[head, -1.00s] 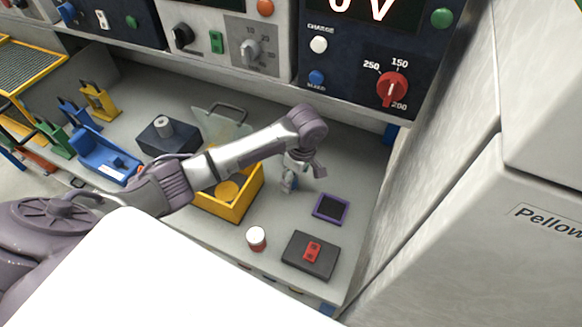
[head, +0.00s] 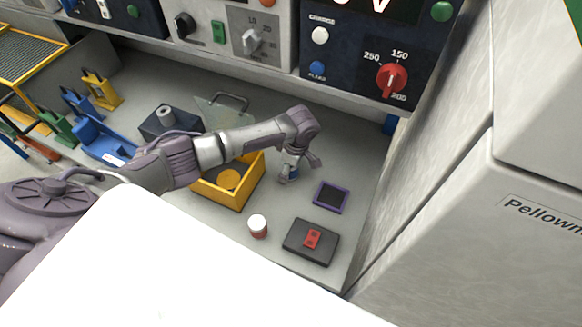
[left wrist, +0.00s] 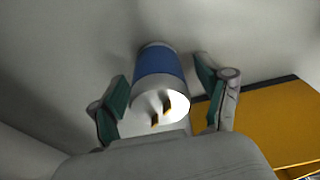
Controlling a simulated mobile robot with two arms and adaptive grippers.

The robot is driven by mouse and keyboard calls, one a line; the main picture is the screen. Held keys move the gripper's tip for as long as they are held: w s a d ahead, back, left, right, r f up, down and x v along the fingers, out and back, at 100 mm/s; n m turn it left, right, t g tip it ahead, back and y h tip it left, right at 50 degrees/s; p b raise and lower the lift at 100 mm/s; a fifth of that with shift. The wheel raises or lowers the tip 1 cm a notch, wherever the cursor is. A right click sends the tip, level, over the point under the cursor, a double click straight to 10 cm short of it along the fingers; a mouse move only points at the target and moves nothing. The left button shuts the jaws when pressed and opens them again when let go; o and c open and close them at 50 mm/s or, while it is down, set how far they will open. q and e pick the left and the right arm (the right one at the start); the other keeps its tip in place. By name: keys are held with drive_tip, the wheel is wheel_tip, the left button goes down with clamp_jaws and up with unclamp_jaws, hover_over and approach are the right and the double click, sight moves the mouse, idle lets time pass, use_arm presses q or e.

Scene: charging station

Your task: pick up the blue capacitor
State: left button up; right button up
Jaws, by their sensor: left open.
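The blue capacitor (left wrist: 160,66) is a cylinder with a blue band and a pale end with two small terminals, seen in the left wrist view. It stands between the two green-padded fingers of my left gripper (left wrist: 161,84), which is open, with gaps visible on both sides. In the head view my left gripper (head: 290,170) is low over the bench, just right of the yellow bin, and mostly hides the capacitor. My right gripper is not in view.
The yellow bin (head: 240,195) is close beside the left gripper and shows in the left wrist view (left wrist: 270,120). A purple-framed pad (head: 331,197), a red-and-white cylinder (head: 257,226) and a dark plate with a red part (head: 311,242) lie nearby. The instrument panel (head: 350,60) stands behind.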

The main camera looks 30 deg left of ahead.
use_arm(q)
drive_tip(key=c, duration=1.2)
drive_tip(key=shift+c, duration=0.4)
drive_tip(key=shift+r, duration=0.15)
